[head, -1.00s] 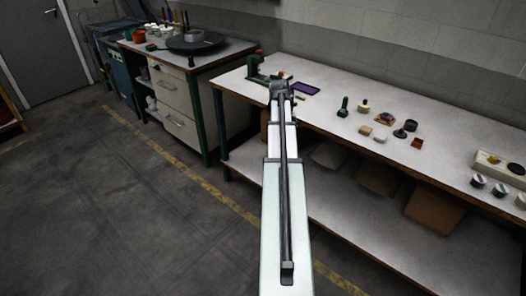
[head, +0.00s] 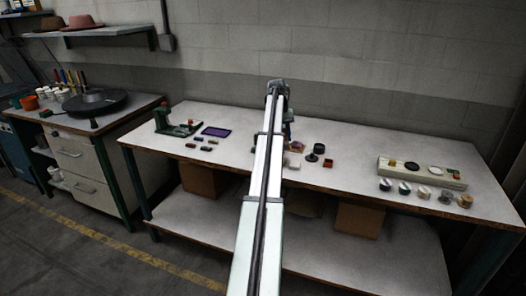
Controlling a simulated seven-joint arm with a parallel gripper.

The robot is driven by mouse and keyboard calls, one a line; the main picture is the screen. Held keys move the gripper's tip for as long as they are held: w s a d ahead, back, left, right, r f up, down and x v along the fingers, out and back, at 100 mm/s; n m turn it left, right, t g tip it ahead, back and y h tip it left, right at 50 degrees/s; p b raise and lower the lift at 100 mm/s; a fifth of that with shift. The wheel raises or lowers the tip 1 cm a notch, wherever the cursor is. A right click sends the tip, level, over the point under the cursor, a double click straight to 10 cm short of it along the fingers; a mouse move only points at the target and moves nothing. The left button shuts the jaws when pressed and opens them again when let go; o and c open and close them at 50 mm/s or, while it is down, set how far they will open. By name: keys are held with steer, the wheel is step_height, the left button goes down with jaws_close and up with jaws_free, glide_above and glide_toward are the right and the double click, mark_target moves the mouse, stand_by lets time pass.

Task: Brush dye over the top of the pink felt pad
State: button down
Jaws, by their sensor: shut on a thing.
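My gripper (head: 288,123) is at the far end of my arm, over the middle of the long white bench (head: 350,132). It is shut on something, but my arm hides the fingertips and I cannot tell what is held. A small purple-brown piece (head: 298,146) shows just right of the gripper; it is too small to tell if it is the pink felt pad. No brush shows clearly.
Near the gripper are a pale block (head: 294,162), a dark round-topped item (head: 318,150) and a red-brown block (head: 328,163). A pale board (head: 455,181) with several jars is at right. A green press (head: 170,124) and a purple tray (head: 216,131) are at left.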

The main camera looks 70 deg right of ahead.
steer(key=w+d+r+n+h, duration=0.1)
steer(key=d+r+n, duration=0.25)
steer(key=d, duration=0.35)
steer(key=d+r+n+h, duration=0.1)
steer(key=d+r+n, duration=0.1)
steer(key=d+n, duration=0.35)
steer(key=shift+w+d+f+n+t+h, duration=0.15)
steer(key=shift+d+f+n, duration=0.25)
steer(key=shift+f+n, duration=0.4)
steer(key=shift+s+d+f+n+t+h, duration=0.1)
steer(key=shift+d+f+n, duration=0.25)
steer(key=shift+f+n, duration=0.45)
steer(key=shift+w+d+f+n+t+h, duration=0.15)
steer(key=shift+d+f+n, duration=0.25)
steer(key=shift+f+n, duration=0.4)
steer(key=shift+s, duration=0.1)
